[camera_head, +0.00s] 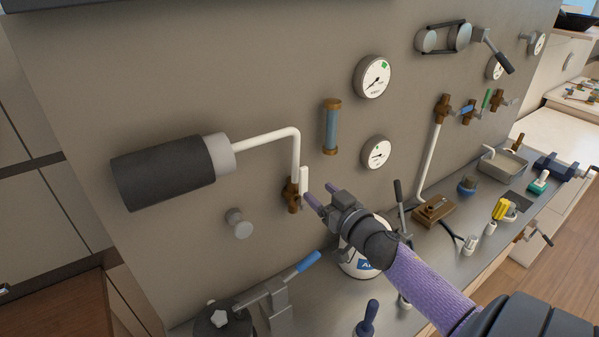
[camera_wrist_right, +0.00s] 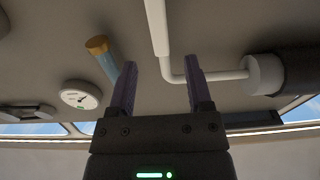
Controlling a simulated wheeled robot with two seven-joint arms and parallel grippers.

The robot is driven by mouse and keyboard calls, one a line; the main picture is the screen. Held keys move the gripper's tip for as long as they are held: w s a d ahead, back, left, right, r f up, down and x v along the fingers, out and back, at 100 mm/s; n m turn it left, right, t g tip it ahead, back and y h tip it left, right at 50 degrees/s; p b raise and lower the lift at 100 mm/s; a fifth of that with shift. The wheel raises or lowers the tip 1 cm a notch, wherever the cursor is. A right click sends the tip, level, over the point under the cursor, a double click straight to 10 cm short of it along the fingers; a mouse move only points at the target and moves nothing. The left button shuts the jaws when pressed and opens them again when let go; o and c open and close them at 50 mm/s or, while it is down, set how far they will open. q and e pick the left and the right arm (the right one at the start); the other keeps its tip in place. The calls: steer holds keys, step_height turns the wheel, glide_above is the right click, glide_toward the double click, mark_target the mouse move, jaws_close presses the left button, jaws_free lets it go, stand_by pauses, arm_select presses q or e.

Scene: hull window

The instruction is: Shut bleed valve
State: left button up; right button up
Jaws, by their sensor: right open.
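A brass valve (camera_head: 292,194) sits on the wall at the lower end of a bent white pipe (camera_head: 270,138). Its white lever (camera_head: 304,180) stands upright, beside the pipe's end. No label on it is readable. My right gripper (camera_head: 319,193) is open just to the right of the lever, with its purple fingers pointing at the wall. In the right wrist view, the gripper (camera_wrist_right: 161,72) has nothing between its fingertips; a white bar, apparently the lever (camera_wrist_right: 157,25), shows above and beyond the gap. My left gripper is not in view.
A dark cylinder (camera_head: 165,172) feeds the pipe. Gauges (camera_head: 373,76) and a blue sight tube (camera_head: 331,127) are above my gripper. Other brass valves (camera_head: 443,108) are farther right. Below, the bench holds a white canister (camera_head: 358,262) and a blue-handled lever tool (camera_head: 290,275).

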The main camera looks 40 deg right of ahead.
mark_target(305, 180)
steer(key=w, duration=0.4)
steer(key=w+d, duration=0.1)
steer(key=w, duration=0.2)
steer(key=shift+f+b, duration=0.1)
steer(key=shift+b, duration=0.2)
steer(key=shift+a, duration=0.1)
jaws_close()
stand_by(0.8)
